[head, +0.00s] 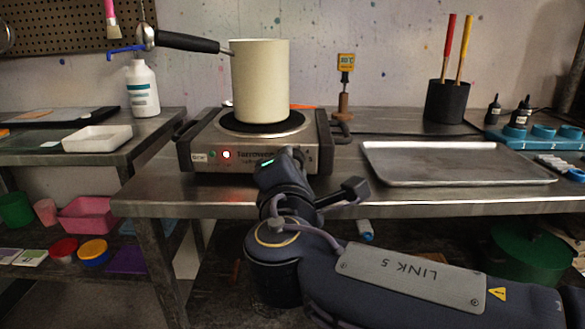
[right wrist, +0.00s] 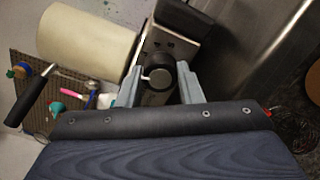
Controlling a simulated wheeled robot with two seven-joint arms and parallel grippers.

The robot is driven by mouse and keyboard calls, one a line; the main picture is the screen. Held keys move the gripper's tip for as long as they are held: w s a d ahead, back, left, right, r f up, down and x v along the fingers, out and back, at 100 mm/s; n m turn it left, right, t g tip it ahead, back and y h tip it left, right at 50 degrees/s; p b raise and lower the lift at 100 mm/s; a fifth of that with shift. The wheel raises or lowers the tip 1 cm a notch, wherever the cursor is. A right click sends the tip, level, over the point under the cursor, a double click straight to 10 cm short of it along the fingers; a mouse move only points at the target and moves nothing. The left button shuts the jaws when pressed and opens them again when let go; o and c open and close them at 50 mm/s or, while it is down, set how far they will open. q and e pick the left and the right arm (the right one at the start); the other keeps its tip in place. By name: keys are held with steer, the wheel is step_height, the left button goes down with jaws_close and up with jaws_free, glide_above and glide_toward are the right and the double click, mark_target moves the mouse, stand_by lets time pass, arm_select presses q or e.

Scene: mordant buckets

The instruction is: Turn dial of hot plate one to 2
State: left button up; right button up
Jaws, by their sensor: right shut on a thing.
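The hot plate (head: 190,158) stands on the metal bench with a red lamp lit on its front panel. A tall cream pot (head: 260,85) sits on its burner, handle pointing left. My right gripper (head: 287,160) reaches up to the right part of that front panel and hides the dial in the head view. In the right wrist view the dark round dial (right wrist: 160,77), with a pale pointer mark, lies between the two grey fingers of my right gripper (right wrist: 160,88), which is shut on it. The dial's numbers are not readable. My left gripper is not in view.
A metal tray (head: 455,178) lies on the bench to the right. A black cup (head: 446,102) with red and yellow sticks stands behind it. A white bottle (head: 143,90) and white tray (head: 96,139) are on the left bench.

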steer(key=o, duration=1)
steer(key=shift+s, duration=0.1)
steer(key=s+p, duration=0.1)
steer(key=s, duration=0.6)
steer(key=shift+s+a, duration=0.15)
steer(key=shift+s, duration=0.15)
